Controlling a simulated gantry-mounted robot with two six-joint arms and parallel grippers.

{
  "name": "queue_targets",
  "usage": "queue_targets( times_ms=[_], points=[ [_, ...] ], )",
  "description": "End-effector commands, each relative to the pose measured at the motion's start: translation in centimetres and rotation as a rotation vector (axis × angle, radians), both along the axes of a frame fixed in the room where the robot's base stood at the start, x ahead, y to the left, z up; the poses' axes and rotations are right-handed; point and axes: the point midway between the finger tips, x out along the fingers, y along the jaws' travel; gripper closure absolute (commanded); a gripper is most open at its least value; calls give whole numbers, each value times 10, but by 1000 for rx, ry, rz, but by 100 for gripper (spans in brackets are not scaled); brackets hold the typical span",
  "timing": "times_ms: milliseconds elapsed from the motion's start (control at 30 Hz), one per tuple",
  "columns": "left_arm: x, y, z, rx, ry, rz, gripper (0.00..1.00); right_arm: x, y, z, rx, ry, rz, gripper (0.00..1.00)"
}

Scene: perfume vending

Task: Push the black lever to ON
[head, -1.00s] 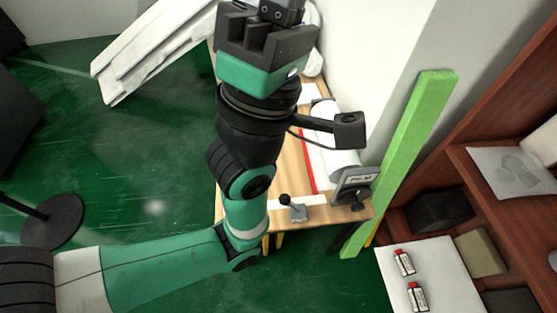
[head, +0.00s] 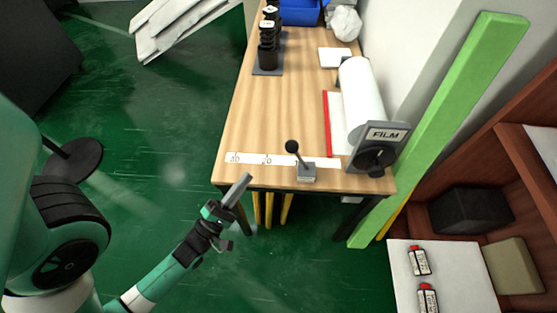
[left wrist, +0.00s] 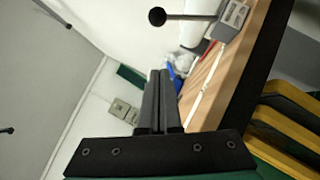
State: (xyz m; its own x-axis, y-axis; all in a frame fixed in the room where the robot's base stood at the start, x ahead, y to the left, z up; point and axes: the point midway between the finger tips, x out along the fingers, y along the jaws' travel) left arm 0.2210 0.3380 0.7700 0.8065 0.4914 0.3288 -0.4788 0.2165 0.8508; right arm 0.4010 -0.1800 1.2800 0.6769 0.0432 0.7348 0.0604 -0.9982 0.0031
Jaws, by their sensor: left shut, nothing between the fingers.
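The black lever is a thin rod with a black ball knob (head: 291,147) on a grey metal base (head: 306,174) at the table's front edge. The rod leans to the left of the base. My left gripper (head: 246,178) is shut and empty, left of the lever near the table's front left corner, and does not touch the lever. In the left wrist view the shut fingers (left wrist: 158,75) point away from me. The knob (left wrist: 157,17) shows above the fingertips there, and the base (left wrist: 231,18) is to the right. I cannot read ON or OFF marks. My right gripper is not in view.
The wooden table (head: 270,110) carries a white label strip (head: 262,160), a FILM dispenser (head: 377,148) with a white roll (head: 362,97), and black bottles (head: 268,50) at the back. A green post (head: 445,125) stands at the right. The table's middle is clear.

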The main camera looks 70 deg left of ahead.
Motion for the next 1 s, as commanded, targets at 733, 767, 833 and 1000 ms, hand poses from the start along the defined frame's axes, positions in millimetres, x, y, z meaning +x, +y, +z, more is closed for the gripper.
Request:
queue_targets(
  times_ms=[733, 767, 833, 1000],
  points=[
    [39, 30, 13, 5, -5, 17, 100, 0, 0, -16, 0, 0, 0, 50],
    [44, 33, 15, 5, -6, 17, 100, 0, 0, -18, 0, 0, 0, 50],
    [56, 41, 20, 5, -5, 17, 100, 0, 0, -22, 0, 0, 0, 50],
    [81, 52, 35, 1, -2, 12, 100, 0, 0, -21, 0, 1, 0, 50]
  ],
)
